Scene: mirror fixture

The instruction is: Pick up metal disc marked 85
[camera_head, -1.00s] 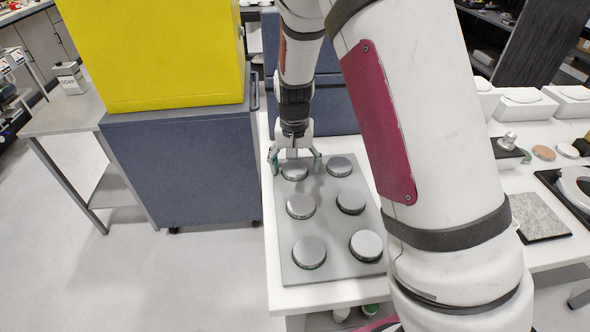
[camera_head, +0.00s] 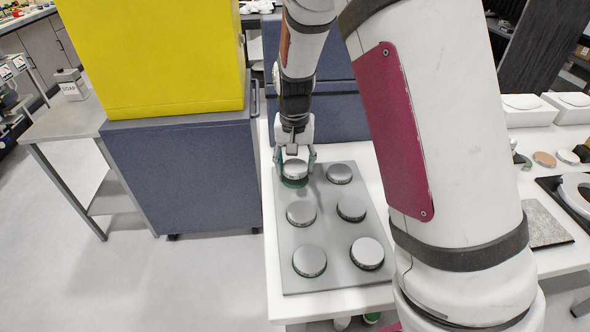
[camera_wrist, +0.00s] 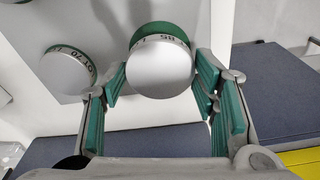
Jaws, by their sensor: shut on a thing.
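My gripper (camera_head: 295,166) is shut on a silver metal disc (camera_head: 295,168) at the back left of a grey plate (camera_head: 325,243). In the wrist view the disc (camera_wrist: 160,72) sits between the green-padded fingers of my gripper (camera_wrist: 160,88), and its rim marking appears to read 85. A green round seat shows just beneath the disc, so it looks raised a little off the plate. The neighbouring disc (camera_wrist: 68,72) has a rim marking that looks like 70. The other discs' marks are too small to read in the head view.
Several other discs stay on the plate, such as the back right one (camera_head: 339,174). A blue-grey cabinet (camera_head: 185,175) with a yellow box (camera_head: 150,55) stands left of the white table. White blocks and parts lie to the right.

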